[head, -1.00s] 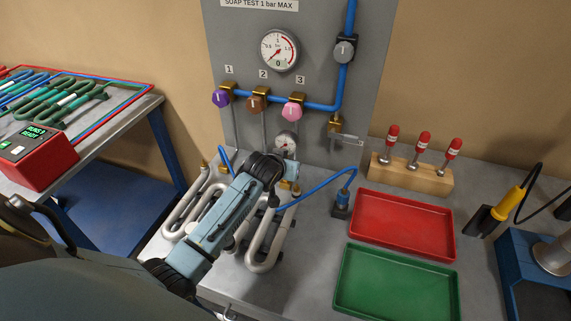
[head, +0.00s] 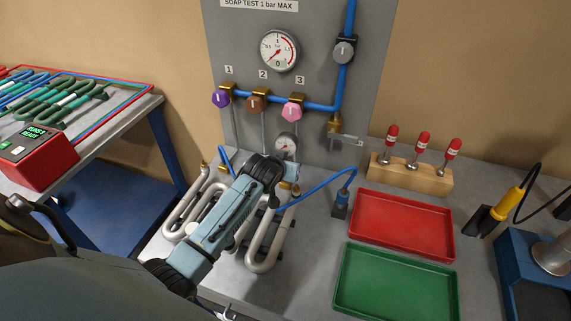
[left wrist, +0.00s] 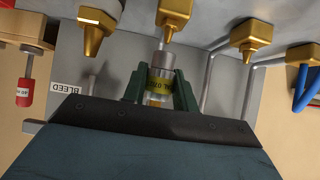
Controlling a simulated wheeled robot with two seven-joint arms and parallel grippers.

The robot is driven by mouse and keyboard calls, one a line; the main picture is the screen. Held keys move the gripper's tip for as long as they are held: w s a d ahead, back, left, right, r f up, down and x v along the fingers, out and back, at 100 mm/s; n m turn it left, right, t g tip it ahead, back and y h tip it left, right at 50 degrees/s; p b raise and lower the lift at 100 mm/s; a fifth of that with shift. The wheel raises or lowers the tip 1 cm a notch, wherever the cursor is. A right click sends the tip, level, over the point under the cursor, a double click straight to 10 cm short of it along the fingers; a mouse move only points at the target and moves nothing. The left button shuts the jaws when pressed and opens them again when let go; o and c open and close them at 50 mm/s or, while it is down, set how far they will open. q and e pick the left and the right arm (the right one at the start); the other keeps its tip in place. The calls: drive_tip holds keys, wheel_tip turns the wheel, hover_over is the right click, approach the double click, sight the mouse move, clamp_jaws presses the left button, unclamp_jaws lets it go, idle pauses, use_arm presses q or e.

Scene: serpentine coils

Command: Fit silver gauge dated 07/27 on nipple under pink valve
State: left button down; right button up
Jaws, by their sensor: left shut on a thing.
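The silver gauge (left wrist: 161,72) with a yellow date label is held between the dark green fingers of my left gripper (left wrist: 158,88). The date is upside down and only partly readable. In the head view, a small white-dialled gauge (head: 286,143) shows just beyond my left gripper (head: 280,172), beneath the pink valve (head: 292,113). In the left wrist view, a thin silver stem runs from the gauge toward a brass fitting (left wrist: 175,18). I cannot tell whether the gauge is seated on the nipple. My right gripper is out of view.
The purple valve (head: 221,98) and brown valve (head: 257,103) are left of the pink one. Grey coils (head: 262,262) lie under my arm. A wooden block (head: 411,177) with red-topped tools, a red tray (head: 452,256) and a green tray (head: 456,316) are right.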

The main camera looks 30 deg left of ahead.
sight(284, 184)
use_arm(q)
drive_tip(key=shift+f+b, duration=0.4)
drive_tip(key=shift+f, duration=0.55)
drive_tip(key=shift+s+f, duration=0.3)
drive_tip(key=shift+f, duration=0.5)
idle(0.4)
drive_tip(key=c, duration=1)
unclamp_jaws()
drive_tip(key=shift+s+d, duration=0.1)
drive_tip(key=shift+s+r+p, duration=0.2)
drive_tip(key=shift+r+p, duration=0.1)
drive_tip(key=shift+r, duration=0.05)
drive_tip(key=p+v, duration=0.1)
drive_tip(key=v, duration=1.1)
drive_tip(key=shift+s+d+r, duration=0.1)
drive_tip(key=shift+r, duration=0.35)
